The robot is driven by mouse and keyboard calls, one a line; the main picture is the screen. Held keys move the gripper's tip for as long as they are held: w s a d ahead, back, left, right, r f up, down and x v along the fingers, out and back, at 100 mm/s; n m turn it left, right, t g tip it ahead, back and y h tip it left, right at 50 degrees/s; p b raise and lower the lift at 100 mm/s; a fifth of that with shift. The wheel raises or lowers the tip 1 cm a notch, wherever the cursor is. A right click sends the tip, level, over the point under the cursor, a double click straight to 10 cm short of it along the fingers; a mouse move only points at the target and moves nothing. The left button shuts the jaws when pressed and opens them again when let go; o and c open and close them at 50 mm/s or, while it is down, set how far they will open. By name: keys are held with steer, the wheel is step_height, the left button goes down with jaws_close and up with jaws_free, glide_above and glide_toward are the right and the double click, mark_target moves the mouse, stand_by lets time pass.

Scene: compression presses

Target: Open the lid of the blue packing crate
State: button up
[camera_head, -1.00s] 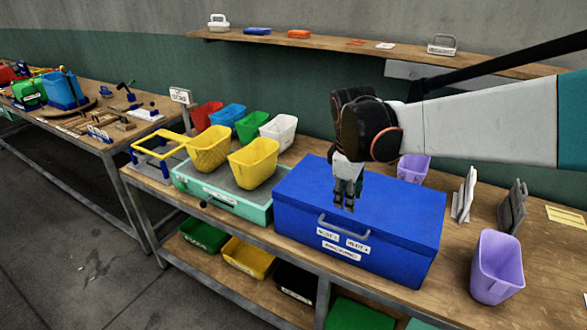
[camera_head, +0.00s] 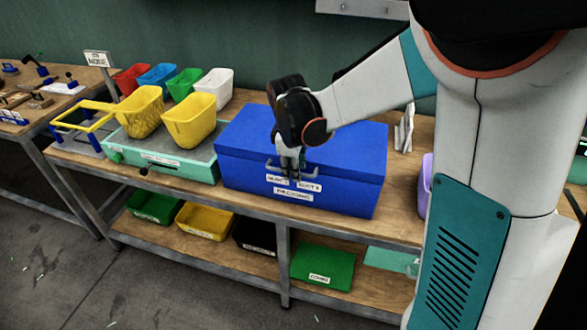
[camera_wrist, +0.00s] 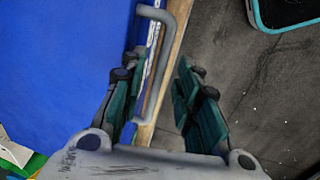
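The blue packing crate (camera_head: 345,155) stands on the wooden bench with its lid closed. It fills the left of the wrist view (camera_wrist: 60,70). A grey bar handle (camera_head: 314,172) is on the crate's front, above white labels. My gripper (camera_head: 292,174) points down at the front of the crate, right at the handle. In the wrist view my gripper (camera_wrist: 160,105) is open, with finger pads apart on both sides. The handle (camera_wrist: 166,60) runs into the gap between them, closer to the left finger. I cannot tell whether a finger touches it.
A teal tray (camera_head: 190,168) with yellow bins (camera_head: 190,120) stands close to the crate's left. A purple bin (camera_head: 425,190) is at its right, partly behind my body. A lower shelf (camera_head: 260,262) holds several bins. Open floor lies in front.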

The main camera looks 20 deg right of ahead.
jaws_close()
